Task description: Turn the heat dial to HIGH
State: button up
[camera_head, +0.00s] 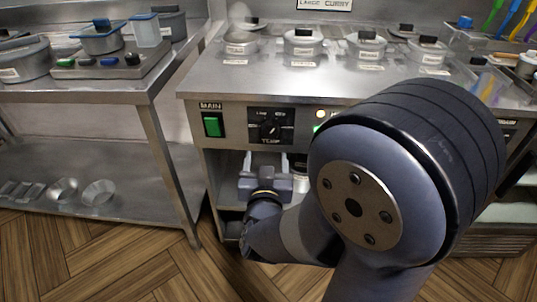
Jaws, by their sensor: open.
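The heat dial (269,127) is a black knob with a pale pointer line on a black plate, on the front panel of the steel range. Small white marks are printed above it and a word like TEMP below it; they are too small to read surely, and I cannot tell its exact setting. My gripper (264,166) is open and empty, below and in front of the panel, apart from the dial. Its fingertips are partly unclear against the dark shelf opening.
A green MAIN switch (213,125) is left of the dial. A lit lamp (320,113) is to its right. My arm hides the panel farther right. Several lidded pots stand on the range top (240,80). A steel side table (110,88) stands left.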

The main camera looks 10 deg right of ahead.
aim_at(270, 134)
jog(key=shift+h, duration=0.4)
jog(key=x, duration=0.3)
jog(key=b+x, duration=0.1)
jog(key=x, duration=0.6)
jog(key=shift+w+d+f, duration=0.25)
jog(key=shift+f, duration=0.05)
jog(key=c, duration=1)
jog(key=shift+o, duration=0.2)
jog(key=shift+m+b, duration=0.4)
jog(key=shift+b, duration=0.1)
